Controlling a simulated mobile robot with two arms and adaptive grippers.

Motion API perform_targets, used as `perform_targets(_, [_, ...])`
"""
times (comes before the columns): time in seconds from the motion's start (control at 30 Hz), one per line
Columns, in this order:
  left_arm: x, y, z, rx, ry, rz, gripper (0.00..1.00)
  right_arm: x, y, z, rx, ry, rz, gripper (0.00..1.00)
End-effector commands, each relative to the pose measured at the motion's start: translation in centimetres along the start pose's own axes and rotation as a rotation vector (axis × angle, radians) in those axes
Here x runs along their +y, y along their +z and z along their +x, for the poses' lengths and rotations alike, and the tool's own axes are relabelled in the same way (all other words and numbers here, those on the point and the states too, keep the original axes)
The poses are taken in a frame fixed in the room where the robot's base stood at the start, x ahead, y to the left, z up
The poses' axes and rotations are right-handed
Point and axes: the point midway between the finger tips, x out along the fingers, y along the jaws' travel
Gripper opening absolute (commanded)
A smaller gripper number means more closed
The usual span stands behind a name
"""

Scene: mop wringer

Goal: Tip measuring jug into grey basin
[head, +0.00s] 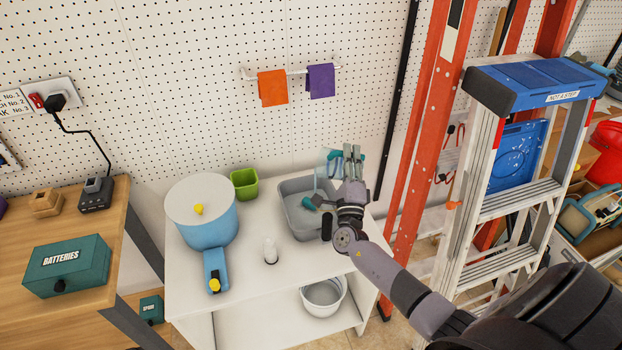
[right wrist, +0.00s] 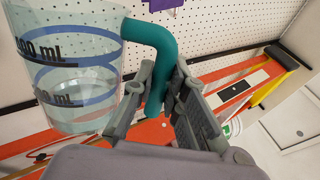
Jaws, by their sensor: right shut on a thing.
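The grey basin (head: 287,206) stands on the white cabinet top, right of centre in the head view. The measuring jug (right wrist: 68,70) is clear, with blue rings, mL marks and a teal handle (right wrist: 160,50). My right gripper (head: 352,153) is shut on this handle, as the right wrist view (right wrist: 172,90) shows. In the head view the jug shows small and partly hidden behind the gripper, above the basin's back right side. Its tilt and contents are hard to tell. My left gripper is in neither view.
A blue mop wringer pot (head: 208,232) with a white lid, a green cup (head: 244,183) and a small clear white object (head: 270,252) share the cabinet top. A stepladder (head: 520,200) and orange uprights stand close on the right. Pegboard is behind.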

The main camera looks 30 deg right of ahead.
Motion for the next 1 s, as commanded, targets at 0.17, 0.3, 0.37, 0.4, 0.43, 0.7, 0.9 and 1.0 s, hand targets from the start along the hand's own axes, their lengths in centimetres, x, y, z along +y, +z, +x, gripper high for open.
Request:
perform_targets(0.17, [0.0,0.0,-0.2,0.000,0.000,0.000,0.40,-0.1,0.3,0.1,-0.005,-0.002,-0.010,0.00])
perform_targets(0.3, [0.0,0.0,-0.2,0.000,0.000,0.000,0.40,-0.1,0.5,0.1,-0.009,-0.002,-0.018,0.00])
perform_targets(0.37, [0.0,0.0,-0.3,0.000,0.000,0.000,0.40,-0.1,0.6,0.1,-0.010,-0.002,-0.022,0.00])
perform_targets(0.4, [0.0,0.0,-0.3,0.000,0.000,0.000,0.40,-0.1,0.6,0.1,-0.011,-0.002,-0.024,0.00])
perform_targets(0.43, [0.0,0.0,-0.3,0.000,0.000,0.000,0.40,-0.1,0.7,0.1,-0.012,-0.002,-0.026,0.00])
perform_targets(0.7, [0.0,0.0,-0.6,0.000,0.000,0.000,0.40,-0.2,1.0,0.1,-0.020,-0.003,-0.046,0.00])
perform_targets(0.9, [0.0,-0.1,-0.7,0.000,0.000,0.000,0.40,-0.2,1.3,0.1,-0.027,-0.003,-0.060,0.00])
perform_targets(1.0, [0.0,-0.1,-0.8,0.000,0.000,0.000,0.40,-0.3,1.5,0.1,-0.030,-0.003,-0.068,0.00])
